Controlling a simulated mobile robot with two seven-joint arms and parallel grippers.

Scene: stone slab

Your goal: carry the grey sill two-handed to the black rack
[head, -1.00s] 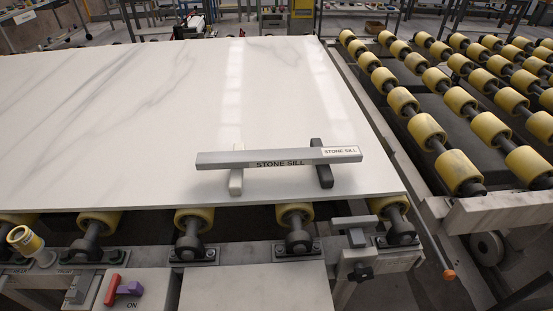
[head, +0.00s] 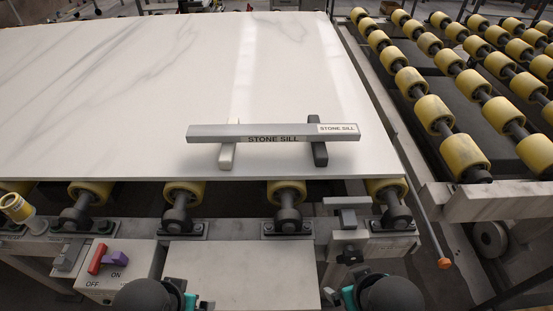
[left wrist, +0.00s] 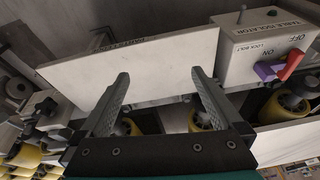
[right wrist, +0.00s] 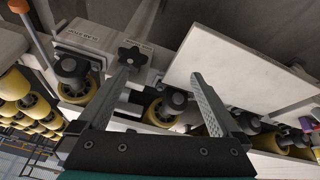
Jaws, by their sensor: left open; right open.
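The grey sill (head: 218,134), a long bar labelled STONE SILL, lies level across a white support block (head: 228,155) and a dark support block (head: 319,153) near the slab's front edge. My left gripper (left wrist: 160,75) is open and empty in the left wrist view. My right gripper (right wrist: 162,70) is open and empty in the right wrist view. In the head view both show only partly at the bottom edge, in front of the slab and well apart from the sill. The sill is in neither wrist view. I cannot make out the black rack for certain.
The white marble slab (head: 120,90) is mostly bare behind the sill. Yellow rollers (head: 433,113) fill the right side. At the front are a pale panel (head: 240,272), a switch box (head: 125,272) with red and purple levers, and a clamp (head: 349,218).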

